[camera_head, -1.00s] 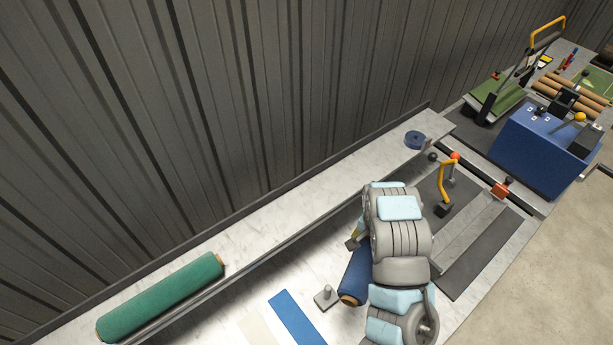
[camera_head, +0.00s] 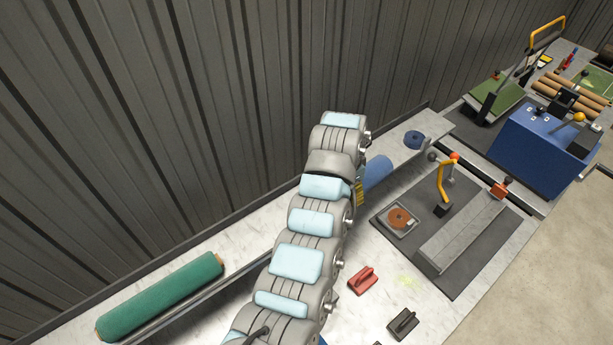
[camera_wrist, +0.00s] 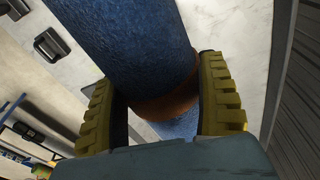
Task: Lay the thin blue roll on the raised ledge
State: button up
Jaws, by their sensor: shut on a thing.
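The blue roll (camera_head: 377,170) shows just right of my wrist in the head view, over or beside the raised ledge (camera_head: 237,235), with part of it hidden by my arm. In the wrist view the roll (camera_wrist: 145,50) runs between the yellow fingers of my gripper (camera_wrist: 160,92), which are shut on it near a brown band. A pale marbled surface (camera_wrist: 240,45) lies behind it there. Whether the roll touches the ledge or hangs above it I cannot tell. In the head view a yellow finger (camera_head: 360,193) shows beside my wrist.
A green roll (camera_head: 160,297) lies on the ledge's left part. A small blue tape coil (camera_head: 413,140) sits at its right end. A ribbed wall (camera_head: 200,100) stands behind. On the lower bench are a red-handled tool (camera_head: 362,281), a black-handled tool (camera_head: 403,323) and a dark mat (camera_head: 480,262).

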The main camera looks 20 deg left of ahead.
jog(key=s+a+r, duration=0.1)
jog(key=a+r, duration=0.1)
jog(key=a, duration=1)
jog(key=shift+m, duration=0.3)
jog(key=shift+s+d+f+b, duration=0.15)
jog(key=shift+f+b, duration=0.3)
jog(key=shift+f, duration=1.65)
jog(key=shift+s+d+f+b, duration=0.1)
jog(key=shift+f+b, duration=0.35)
jog(key=shift+f, duration=1.65)
jog(key=o, duration=1.2)
jog(key=shift+r, duration=0.2)
notch_tip(320, 180, up, 12)
jog(key=s, duration=0.1)
jog(key=shift+a+f, duration=0.2)
jog(key=shift+a, duration=0.25)
